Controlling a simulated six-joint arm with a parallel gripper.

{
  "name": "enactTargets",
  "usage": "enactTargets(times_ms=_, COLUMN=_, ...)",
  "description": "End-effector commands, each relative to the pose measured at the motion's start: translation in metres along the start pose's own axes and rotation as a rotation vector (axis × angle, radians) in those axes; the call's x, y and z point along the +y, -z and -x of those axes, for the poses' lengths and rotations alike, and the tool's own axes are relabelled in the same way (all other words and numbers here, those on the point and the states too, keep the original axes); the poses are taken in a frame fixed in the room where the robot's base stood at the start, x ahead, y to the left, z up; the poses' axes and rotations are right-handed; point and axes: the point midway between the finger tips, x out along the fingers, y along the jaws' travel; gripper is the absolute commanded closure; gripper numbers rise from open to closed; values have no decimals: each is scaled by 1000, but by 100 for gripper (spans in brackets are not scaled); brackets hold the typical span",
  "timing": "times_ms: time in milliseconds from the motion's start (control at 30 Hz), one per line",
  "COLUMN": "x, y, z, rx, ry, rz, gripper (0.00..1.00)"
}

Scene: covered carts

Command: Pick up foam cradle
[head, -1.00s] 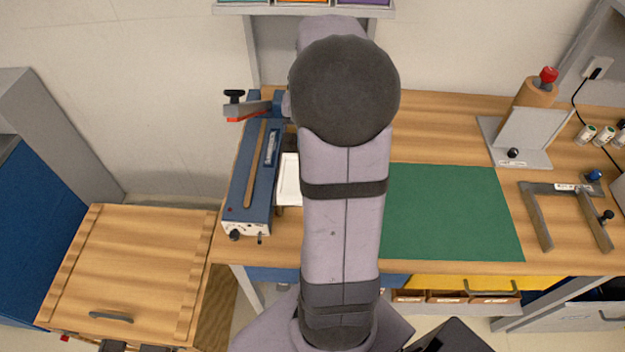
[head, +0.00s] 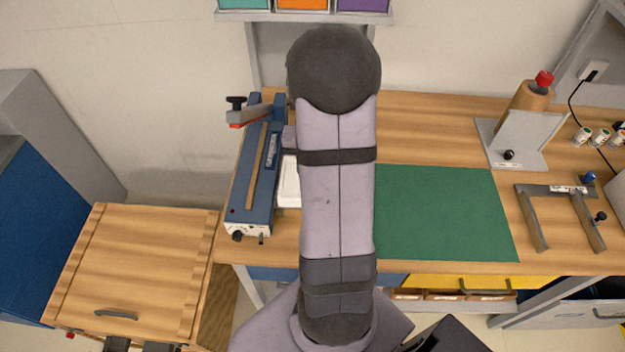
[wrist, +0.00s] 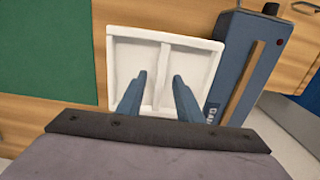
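I see nothing I can name as the foam cradle for certain. A white, shallow two-compartment tray (wrist: 207,58) lies on the bench under my gripper in the wrist view. Its left part shows in the head view (head: 289,184), the rest hidden by my arm. I cannot tell whether it is the cradle. My gripper (wrist: 159,75) is open and empty, its two blue fingers apart over the tray, on either side of its divider. I cannot tell the height above it. A closed wooden lid (head: 135,270) hides the inside of the cart at the lower left.
A blue sealer (head: 253,185) stands close beside the tray. A green mat (head: 445,213) lies right of my arm. A grey stand (head: 520,138) and a grey frame (head: 566,190) are farther right. A shelf (head: 300,16) with bins hangs above the bench.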

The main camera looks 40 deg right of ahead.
Motion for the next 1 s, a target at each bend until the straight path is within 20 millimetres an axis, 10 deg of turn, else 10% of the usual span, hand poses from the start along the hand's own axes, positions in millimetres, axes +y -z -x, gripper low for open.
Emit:
enactTargets(times_ms=133, x=0, y=0, z=0, rx=0, ry=0, rz=0, gripper=67)
enactTargets(times_ms=300, x=0, y=0, z=0, rx=0, ry=0, rz=0, gripper=100)
enactTargets(times_ms=733, x=0, y=1, z=6, rx=4, ry=1, rz=0, gripper=100)
enactTargets(times_ms=1000, x=0, y=2, z=42, rx=9, ry=1, rz=0, gripper=100)
